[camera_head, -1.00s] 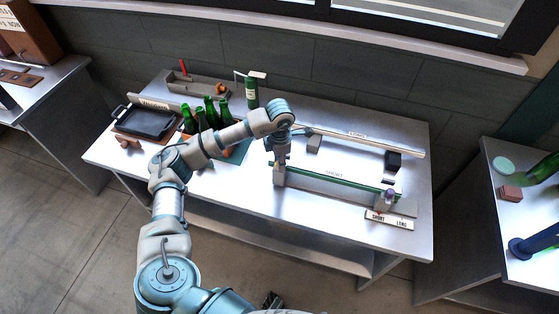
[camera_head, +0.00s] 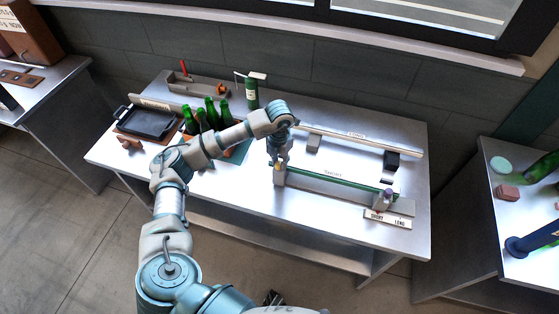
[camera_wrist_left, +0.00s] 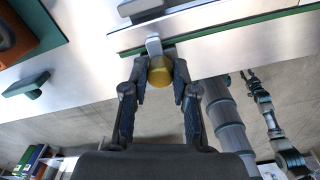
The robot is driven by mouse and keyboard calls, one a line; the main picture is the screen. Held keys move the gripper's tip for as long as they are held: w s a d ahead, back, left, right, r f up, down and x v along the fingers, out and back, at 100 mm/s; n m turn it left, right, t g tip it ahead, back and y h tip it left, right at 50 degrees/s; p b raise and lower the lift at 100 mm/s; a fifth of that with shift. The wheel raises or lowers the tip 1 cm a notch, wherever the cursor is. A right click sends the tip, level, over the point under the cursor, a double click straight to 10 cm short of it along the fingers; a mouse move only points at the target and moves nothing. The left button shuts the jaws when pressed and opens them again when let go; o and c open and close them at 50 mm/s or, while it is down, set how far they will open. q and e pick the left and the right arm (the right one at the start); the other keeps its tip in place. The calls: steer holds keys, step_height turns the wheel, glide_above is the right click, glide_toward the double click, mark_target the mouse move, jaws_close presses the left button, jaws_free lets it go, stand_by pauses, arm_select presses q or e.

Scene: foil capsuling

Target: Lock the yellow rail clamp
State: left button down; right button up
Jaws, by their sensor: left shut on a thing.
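The yellow rail clamp (camera_wrist_left: 160,72) shows in the left wrist view as a round yellow knob with a grey lever (camera_wrist_left: 153,46) above it. My left gripper (camera_wrist_left: 160,78) is shut on the knob, with a finger at each side. In the head view the left gripper (camera_head: 279,160) is at the left end of the rail marked SHORT (camera_head: 335,185), and only a little yellow of the clamp (camera_head: 277,168) shows. A small dark pronged part (camera_head: 272,299) at the head view's bottom edge looks like my right gripper; its jaws cannot be made out.
A purple-topped post (camera_head: 388,196) stands at the SHORT rail's right end, near a SHORT/LONG sign (camera_head: 388,219). The LONG rail (camera_head: 365,140) runs behind. Green bottles (camera_head: 210,113), a black tray (camera_head: 146,122) and one separate bottle (camera_head: 251,93) stand left. The table front is mostly clear.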

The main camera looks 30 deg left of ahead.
mark_target(279, 161)
arm_select(q)
steer(key=shift+w+a+r, duration=0.1)
steer(key=shift+w+r, duration=0.1)
steer(key=shift+r, duration=0.05)
arm_select(e)
steer(key=shift+w+d, duration=0.1)
steer(key=shift+d, duration=0.3)
arm_select(q)
steer(key=c, duration=0.9)
jaws_free()
steer(key=shift+f, duration=0.2)
steer(key=shift+r, duration=0.1)
step_height(279, 161, up, 12)
arm_select(e)
steer(key=shift+s+a, duration=0.25)
steer(key=shift+a, duration=0.05)
arm_select(q)
steer(key=shift+a+f, duration=0.1)
steer(key=shift+f, duration=0.1)
